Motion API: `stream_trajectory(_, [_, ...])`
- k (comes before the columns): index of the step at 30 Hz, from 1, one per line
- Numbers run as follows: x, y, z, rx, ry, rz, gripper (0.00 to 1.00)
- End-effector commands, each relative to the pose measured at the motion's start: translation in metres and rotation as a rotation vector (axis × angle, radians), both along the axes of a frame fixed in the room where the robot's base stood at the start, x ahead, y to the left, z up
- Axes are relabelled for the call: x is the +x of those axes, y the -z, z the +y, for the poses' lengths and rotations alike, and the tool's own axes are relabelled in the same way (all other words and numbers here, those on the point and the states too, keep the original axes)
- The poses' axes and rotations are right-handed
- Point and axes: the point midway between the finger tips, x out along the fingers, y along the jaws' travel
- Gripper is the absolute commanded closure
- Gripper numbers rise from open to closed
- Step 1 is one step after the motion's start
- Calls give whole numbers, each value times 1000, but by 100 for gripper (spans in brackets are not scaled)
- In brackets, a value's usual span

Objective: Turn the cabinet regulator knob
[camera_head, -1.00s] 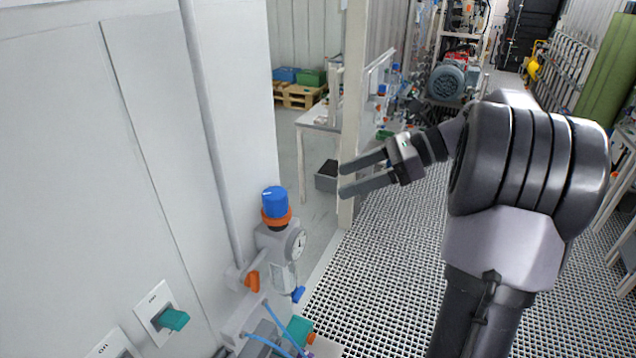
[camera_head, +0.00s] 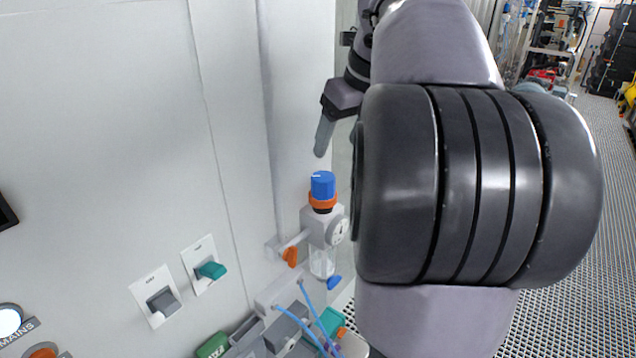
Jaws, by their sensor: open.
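The regulator knob (camera_head: 322,185) is a blue cap with a small white mark, above an orange ring (camera_head: 323,201). It tops a grey regulator body (camera_head: 318,228) with a round gauge (camera_head: 338,231) and a clear bowl (camera_head: 322,262), mounted at the side of the white cabinet (camera_head: 110,150). My gripper (camera_head: 324,150) points down just above the knob, apart from it in the picture. One finger shows; the other is mostly hidden behind my arm. It holds nothing that I can see.
An orange lever (camera_head: 290,256) and a blue lever (camera_head: 334,283) sit by the regulator. A teal switch (camera_head: 211,270) and a grey switch (camera_head: 163,301) are on the cabinet face. Blue tubes (camera_head: 312,318) run below. My arm covers the right middle; grating floor (camera_head: 575,230) lies beyond.

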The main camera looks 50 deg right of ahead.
Motion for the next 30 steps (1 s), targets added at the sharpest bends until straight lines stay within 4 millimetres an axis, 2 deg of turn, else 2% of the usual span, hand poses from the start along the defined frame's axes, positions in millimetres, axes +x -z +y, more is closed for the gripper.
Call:
stream_trajectory(1, [4,15,0,3,-1,2,31])
stream_trajectory(9, [29,74,-5,3,-3,2,31])
stream_trajectory(15, [42,104,-7,3,-2,0,31])
stream_trajectory(19, [45,111,-8,3,-1,-1,31])
stream_trajectory(26, [46,112,-8,1,-2,0,31])
stream_trajectory(27, [46,112,-8,1,-2,0,33])
stream_trajectory(30, [46,112,-8,1,-2,0,53])
